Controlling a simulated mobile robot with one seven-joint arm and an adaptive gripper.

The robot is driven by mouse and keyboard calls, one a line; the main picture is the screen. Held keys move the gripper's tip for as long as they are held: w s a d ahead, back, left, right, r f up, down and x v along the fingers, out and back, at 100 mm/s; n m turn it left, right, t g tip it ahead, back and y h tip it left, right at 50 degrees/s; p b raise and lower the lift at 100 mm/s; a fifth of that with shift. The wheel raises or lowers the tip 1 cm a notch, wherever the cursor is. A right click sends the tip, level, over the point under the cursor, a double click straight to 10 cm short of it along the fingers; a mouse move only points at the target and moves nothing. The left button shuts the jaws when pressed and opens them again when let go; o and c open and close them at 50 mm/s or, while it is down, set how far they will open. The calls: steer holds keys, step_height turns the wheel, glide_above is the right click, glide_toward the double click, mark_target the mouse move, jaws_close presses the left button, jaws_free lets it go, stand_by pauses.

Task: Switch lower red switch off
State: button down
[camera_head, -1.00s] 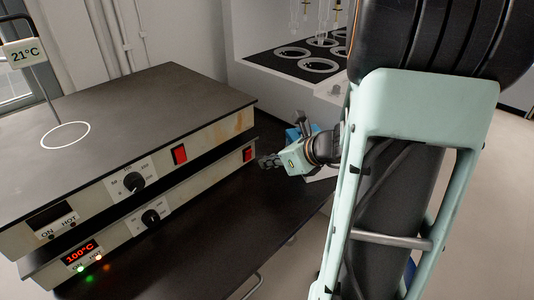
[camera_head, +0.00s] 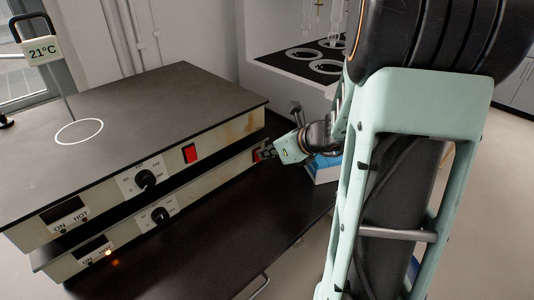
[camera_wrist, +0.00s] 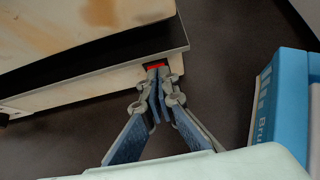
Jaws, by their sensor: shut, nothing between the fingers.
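The lower hot plate (camera_head: 207,188) sits under the upper one on a dark bench. Its lower red switch (camera_head: 256,156) is at the right end of its front, partly hidden by my gripper (camera_head: 267,152). In the wrist view a thin strip of the red switch (camera_wrist: 156,66) shows just beyond the fingertips (camera_wrist: 158,74). My gripper is shut and empty, its tips at the switch and seemingly touching it.
The upper hot plate (camera_head: 140,125) overhangs close above, with its own red switch (camera_head: 190,153) and knob (camera_head: 145,180). A blue-and-white box (camera_wrist: 285,100) stands right of my gripper. The dark bench top (camera_head: 220,230) in front is clear.

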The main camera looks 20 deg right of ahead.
steer(key=shift+r+p, duration=0.75)
steer(key=shift+r, duration=0.05)
